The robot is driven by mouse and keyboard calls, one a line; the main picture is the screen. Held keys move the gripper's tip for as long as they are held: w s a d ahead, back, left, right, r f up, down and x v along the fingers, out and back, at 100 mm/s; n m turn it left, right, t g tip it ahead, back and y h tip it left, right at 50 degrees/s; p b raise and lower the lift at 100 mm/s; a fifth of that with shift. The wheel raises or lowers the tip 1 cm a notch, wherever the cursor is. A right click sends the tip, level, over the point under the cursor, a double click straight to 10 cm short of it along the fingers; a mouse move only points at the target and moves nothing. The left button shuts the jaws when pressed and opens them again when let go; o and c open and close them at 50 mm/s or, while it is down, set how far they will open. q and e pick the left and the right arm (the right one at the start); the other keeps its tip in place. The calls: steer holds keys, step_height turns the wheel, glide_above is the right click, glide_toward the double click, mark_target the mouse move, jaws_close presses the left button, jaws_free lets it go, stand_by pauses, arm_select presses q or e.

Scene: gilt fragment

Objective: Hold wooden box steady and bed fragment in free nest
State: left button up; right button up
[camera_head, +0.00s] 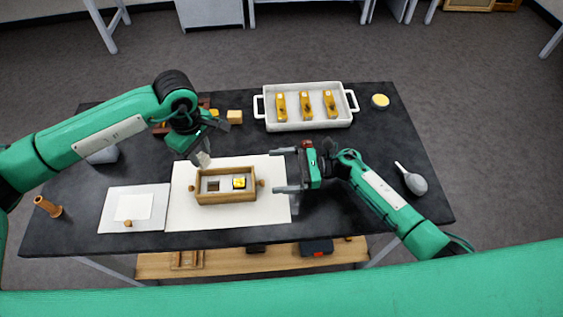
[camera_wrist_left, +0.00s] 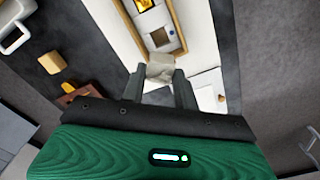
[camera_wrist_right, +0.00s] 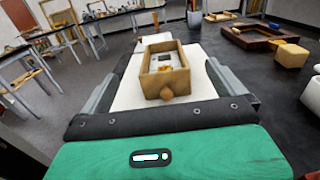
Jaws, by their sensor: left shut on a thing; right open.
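The wooden box (camera_head: 226,199) stands on a white sheet, with a round knob at each end. It holds a pale liner with two square nests. The right nest holds a yellow gilt piece (camera_head: 239,183); the left nest (camera_head: 213,186) looks dark and empty. My left gripper (camera_wrist_left: 160,75) is shut on a pale whitish fragment (camera_wrist_left: 160,68), held above and behind the box's left part; it also shows in the head view (camera_head: 203,159). My right gripper (camera_head: 282,171) is open, right of the box. In the right wrist view the box's knob (camera_wrist_right: 167,92) lies ahead between the fingers, not touched.
A white tray (camera_head: 304,125) with several yellow-topped pieces stands at the back. A wooden block (camera_head: 235,116) and brown tray sit behind the box. A small white board (camera_head: 118,220) lies left; a grey blower bulb (camera_head: 415,183) lies at right.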

steer(key=f, duration=0.2)
steer(key=a+f, duration=0.1)
steer(key=f, duration=0.1)
steer(key=shift+a, duration=3.25)
